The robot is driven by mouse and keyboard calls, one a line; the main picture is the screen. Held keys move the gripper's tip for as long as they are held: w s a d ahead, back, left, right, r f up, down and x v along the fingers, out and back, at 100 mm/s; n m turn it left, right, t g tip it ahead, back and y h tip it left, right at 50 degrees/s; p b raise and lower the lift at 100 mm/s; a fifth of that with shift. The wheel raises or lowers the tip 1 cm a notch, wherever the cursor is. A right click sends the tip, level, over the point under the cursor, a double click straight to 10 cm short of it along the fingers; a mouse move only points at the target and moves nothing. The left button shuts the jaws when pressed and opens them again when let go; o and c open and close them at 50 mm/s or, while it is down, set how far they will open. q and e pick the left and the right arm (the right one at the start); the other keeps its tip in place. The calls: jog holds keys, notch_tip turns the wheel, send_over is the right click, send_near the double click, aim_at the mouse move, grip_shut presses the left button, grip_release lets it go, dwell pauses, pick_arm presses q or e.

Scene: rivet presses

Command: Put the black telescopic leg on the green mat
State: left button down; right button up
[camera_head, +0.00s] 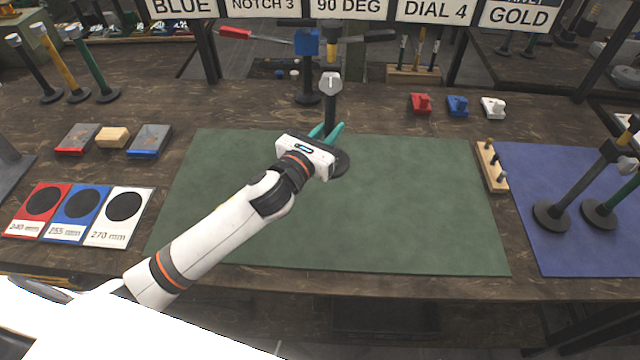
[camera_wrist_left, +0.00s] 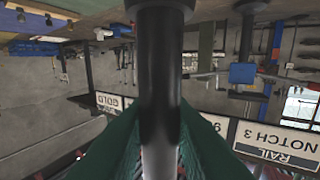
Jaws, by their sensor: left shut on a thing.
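The black telescopic leg (camera_head: 329,112) has a dark round base and a silver top. It is held roughly upright over the back middle of the green mat (camera_head: 420,220). My left gripper (camera_head: 326,131) is shut around its shaft with teal fingers. The leg's base shows partly behind my wrist; I cannot tell whether it touches the mat. In the left wrist view the black shaft (camera_wrist_left: 158,80) runs down the middle between the fingers. My right gripper is not in view.
Black, yellow and green legs (camera_head: 76,70) stand at the back left. A blue mat (camera_head: 570,240) with two legs lies at the right, beside a wooden peg strip (camera_head: 491,167). Coloured size cards (camera_head: 82,214) lie at the left. The mat's front and right are clear.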

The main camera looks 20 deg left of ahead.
pick_arm(q)
jog(key=shift+w+a+r, duration=0.15)
jog(key=shift+w, duration=0.25)
jog(key=shift+w+a+r, duration=0.1)
jog(key=shift+w+a, duration=0.05)
jog(key=shift+w, duration=0.25)
jog(key=shift+w+f, duration=0.15)
jog(key=shift+w, duration=0.15)
notch_tip(320, 180, down, 5)
jog(key=shift+w+f+b, duration=0.1)
jog(key=shift+f+b, duration=0.1)
jog(key=shift+b, duration=0.25)
jog(key=shift+f, duration=2.05)
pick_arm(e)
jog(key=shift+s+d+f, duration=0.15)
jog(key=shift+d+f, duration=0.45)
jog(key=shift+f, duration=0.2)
pick_arm(q)
jog(key=shift+f+b, duration=0.15)
jog(key=shift+b, duration=0.25)
jog(key=c, duration=1.3)
grip_release()
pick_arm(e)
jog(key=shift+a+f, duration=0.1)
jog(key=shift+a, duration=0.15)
